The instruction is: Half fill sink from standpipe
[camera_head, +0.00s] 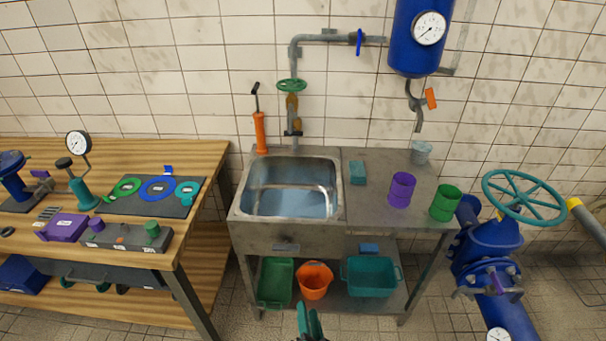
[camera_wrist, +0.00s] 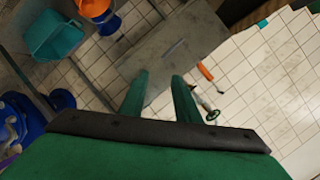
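The steel sink (camera_head: 245,207) is set in the left of a metal bench. Its basin holds a bluish, reflective surface that looks like water; I cannot tell the depth exactly. The grey standpipe (camera_head: 294,60) comes down the wall behind it, with a green handwheel (camera_head: 291,85), a brownish section below and an outlet above the sink's back edge. A blue lever (camera_head: 359,42) sits on its upper horizontal run. My gripper (camera_head: 308,322) is low in front of the bench. In the wrist view its green fingers (camera_wrist: 160,78) are apart with nothing between them.
An orange hand pump (camera_head: 260,133) stands at the sink's back left. A purple cup (camera_head: 401,190) and green cup (camera_head: 445,203) stand on the bench's right. Tubs and an orange bucket (camera_head: 314,280) sit below. A workbench (camera_head: 188,155) is left; a large valve (camera_head: 524,197) is right.

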